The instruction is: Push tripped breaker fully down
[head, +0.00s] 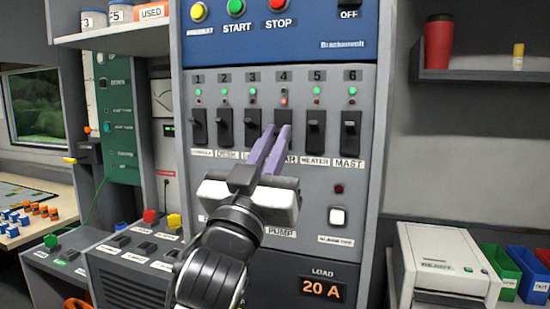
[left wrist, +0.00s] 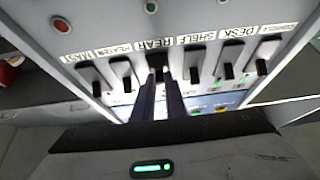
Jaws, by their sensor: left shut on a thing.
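The breaker panel (head: 235,85) has a row of black breakers numbered 1 to 6. Breaker 4 (head: 283,115) has its red lamp lit and its upper lamp dark; the others show green. My left gripper (head: 277,132) reaches up from below, its two purple fingers at breaker 4, shut on its lever. The fingers hide the lower part of that breaker and part of its label. In the left wrist view, upside down, the fingers (left wrist: 159,90) meet the lever of the breaker labelled REAR (left wrist: 161,62). The lever's exact position is hard to tell. My right gripper is not in view.
Breaker 3 (head: 252,122) and breaker 5 (head: 315,128) stand close on either side of the fingers. START (head: 237,7) and STOP (head: 278,5) buttons sit above. A white push button (head: 337,217) is lower right. A load display (head: 323,288) reads 20 A.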

